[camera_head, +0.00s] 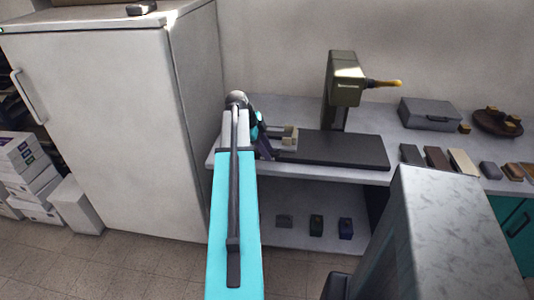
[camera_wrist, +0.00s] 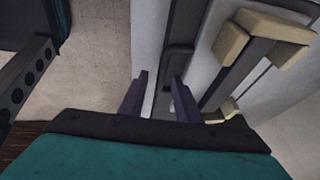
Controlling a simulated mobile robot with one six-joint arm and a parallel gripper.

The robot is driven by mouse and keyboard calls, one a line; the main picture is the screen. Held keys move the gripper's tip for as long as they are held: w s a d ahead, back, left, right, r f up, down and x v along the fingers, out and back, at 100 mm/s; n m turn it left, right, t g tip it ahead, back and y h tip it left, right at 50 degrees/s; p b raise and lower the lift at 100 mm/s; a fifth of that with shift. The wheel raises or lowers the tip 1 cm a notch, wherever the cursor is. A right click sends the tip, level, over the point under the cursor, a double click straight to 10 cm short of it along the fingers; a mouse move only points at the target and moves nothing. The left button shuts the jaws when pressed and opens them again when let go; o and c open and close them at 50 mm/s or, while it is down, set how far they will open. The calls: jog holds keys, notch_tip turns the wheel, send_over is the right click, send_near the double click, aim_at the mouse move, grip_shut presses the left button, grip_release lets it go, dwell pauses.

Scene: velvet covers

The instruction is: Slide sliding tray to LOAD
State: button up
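The sliding tray (camera_head: 289,136) shows as a small piece with beige blocks at the left end of a dark base plate (camera_head: 345,152) on the counter. In the wrist view, the tray (camera_wrist: 240,73) is a dark strip with beige corner blocks at upper right. A dark bar-shaped handle (camera_wrist: 176,62) lies left of it. My gripper (camera_wrist: 158,82) is open, its two purple fingers apart, with the lower handle between them in the picture. I cannot tell whether they touch it. In the head view, my gripper (camera_head: 264,149) is at the tray's left, partly hidden by my arm.
An olive press (camera_head: 345,80) with a wooden-gripped lever (camera_head: 385,83) stands behind the base plate. A grey case (camera_head: 430,113), a round brown tray (camera_head: 497,130) and several small blocks lie to the right. A white cabinet (camera_head: 100,110) stands left.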

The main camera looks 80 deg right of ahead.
jog(key=shift+d, duration=0.1)
jog(key=shift+w+r, duration=0.25)
jog(key=shift+r, duration=0.15)
jog(key=b+v, duration=0.2)
jog(key=v, duration=1.1)
jog(key=shift+a, duration=0.25)
jog(key=shift+s, duration=0.1)
jog(key=shift+f, duration=0.1)
